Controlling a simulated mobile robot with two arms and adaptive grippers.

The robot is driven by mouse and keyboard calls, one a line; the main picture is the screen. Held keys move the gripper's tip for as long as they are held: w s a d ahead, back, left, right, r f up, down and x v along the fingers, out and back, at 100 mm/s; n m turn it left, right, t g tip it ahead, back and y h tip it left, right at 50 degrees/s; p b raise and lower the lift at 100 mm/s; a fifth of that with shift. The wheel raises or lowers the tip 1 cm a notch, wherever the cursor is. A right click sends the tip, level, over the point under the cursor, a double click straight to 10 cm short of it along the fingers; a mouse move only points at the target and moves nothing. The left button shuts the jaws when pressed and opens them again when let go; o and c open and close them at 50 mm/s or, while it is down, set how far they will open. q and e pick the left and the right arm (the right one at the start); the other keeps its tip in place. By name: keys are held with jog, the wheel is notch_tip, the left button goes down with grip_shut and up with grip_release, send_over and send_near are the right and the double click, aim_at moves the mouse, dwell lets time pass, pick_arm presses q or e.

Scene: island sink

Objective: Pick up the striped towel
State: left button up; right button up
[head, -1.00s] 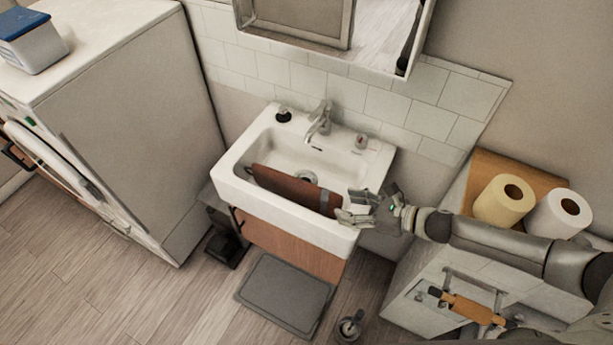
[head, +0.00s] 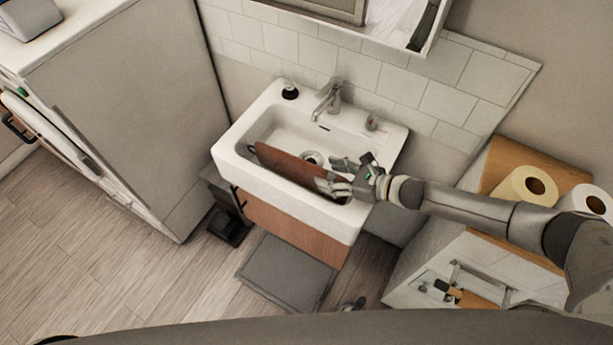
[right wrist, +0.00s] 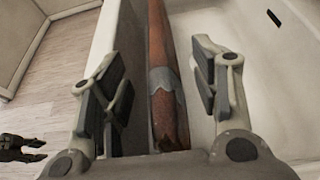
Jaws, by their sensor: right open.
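The striped towel (head: 287,164), reddish brown with a grey band, stands on edge like a thin slab in the sink (head: 238,170). Its right end is partly hidden by my gripper in the head view. My right gripper (head: 336,175) is open at that end, above the sink's front right part. In the right wrist view, the towel (right wrist: 158,45) runs between the two spread fingers of the gripper (right wrist: 160,85), with its grey band between them. A gap shows on the right side; contact on the left is unclear. My left gripper is not in view.
A faucet (head: 331,98) and a dark soap bottle (head: 290,92) stand on the sink's back edge. A mirror cabinet (head: 405,25) hangs above. Paper rolls (head: 527,186) stand on the right ledge. A large appliance (head: 125,105) stands on the left.

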jog(key=shift+w+a+f, duration=0.25)
jog(key=shift+w+a, duration=0.15)
jog(key=shift+a, duration=0.15)
jog(key=shift+d, duration=0.1)
jog(key=shift+c, duration=0.8)
jog(key=c, duration=0.5)
grip_shut()
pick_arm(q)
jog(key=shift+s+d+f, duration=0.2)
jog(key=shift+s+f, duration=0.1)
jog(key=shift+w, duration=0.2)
pick_arm(e)
jog(key=shift+r, duration=0.2)
